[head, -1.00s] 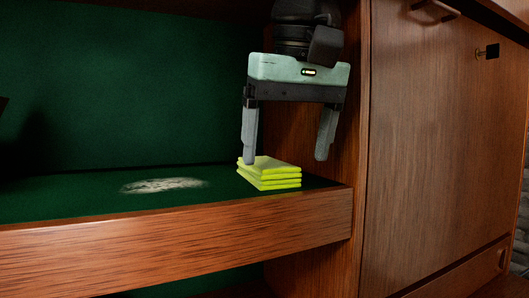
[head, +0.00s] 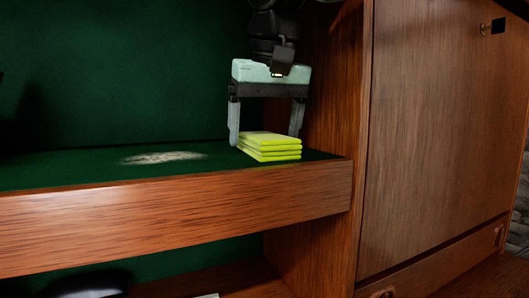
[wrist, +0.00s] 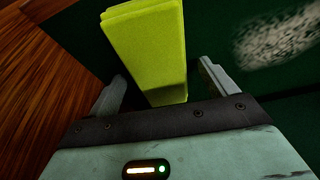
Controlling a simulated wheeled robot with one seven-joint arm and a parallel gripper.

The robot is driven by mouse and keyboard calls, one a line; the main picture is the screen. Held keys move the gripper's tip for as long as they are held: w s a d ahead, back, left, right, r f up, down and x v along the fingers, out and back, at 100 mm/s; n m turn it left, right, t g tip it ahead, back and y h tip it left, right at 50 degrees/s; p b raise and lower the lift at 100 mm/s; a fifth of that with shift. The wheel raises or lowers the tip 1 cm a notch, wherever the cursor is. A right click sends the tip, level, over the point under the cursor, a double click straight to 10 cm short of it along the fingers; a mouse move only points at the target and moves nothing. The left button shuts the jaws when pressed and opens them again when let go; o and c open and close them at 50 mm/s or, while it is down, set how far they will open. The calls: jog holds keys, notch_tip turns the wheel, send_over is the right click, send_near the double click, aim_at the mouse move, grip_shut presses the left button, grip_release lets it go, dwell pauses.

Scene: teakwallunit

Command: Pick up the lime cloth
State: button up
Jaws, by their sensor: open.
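The lime cloth (head: 270,147) is a folded stack lying on the green-lined shelf near its right end. In the wrist view the cloth (wrist: 148,50) shows ahead of the fingers, its near end lying between them. My gripper (head: 264,138) is open and points down over the cloth. Its left finger is beside the cloth's left side; its right finger is at the cloth's far right side, partly hidden behind it. In the wrist view a gap shows between the cloth and each finger of my gripper (wrist: 160,85).
The shelf (head: 80,176) has a wooden front edge, and a pale powdery patch (head: 163,157) lies on it left of the cloth. A wooden upright (head: 335,110) stands close at the right. A dark rounded object (head: 90,284) sits below. The shelf's left part is clear.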

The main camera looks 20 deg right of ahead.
aim_at(263, 134)
jog(key=shift+f, duration=0.1)
jog(key=c, duration=1.1)
notch_tip(263, 134, up, 2)
jog(key=shift+r+p, duration=0.1)
jog(key=shift+p, duration=1.1)
jog(key=shift+r+p, duration=0.9)
jog(key=shift+p, duration=0.2)
jog(key=shift+s+a+f+p, duration=0.1)
jog(key=shift+s+a+p, duration=1)
jog(key=shift+s+a, duration=2.7)
jog(key=shift+s+a+f+p, duration=0.1)
jog(key=shift+s+a+p, duration=1)
jog(key=shift+s+a, duration=2.6)
jog(key=shift+s+a+f+p, duration=0.1)
jog(key=shift+s+a+p, duration=1)
jog(key=shift+s+a, duration=2.7)
jog(key=shift+w+a, duration=1.1)
jog(key=shift+w, duration=0.05)
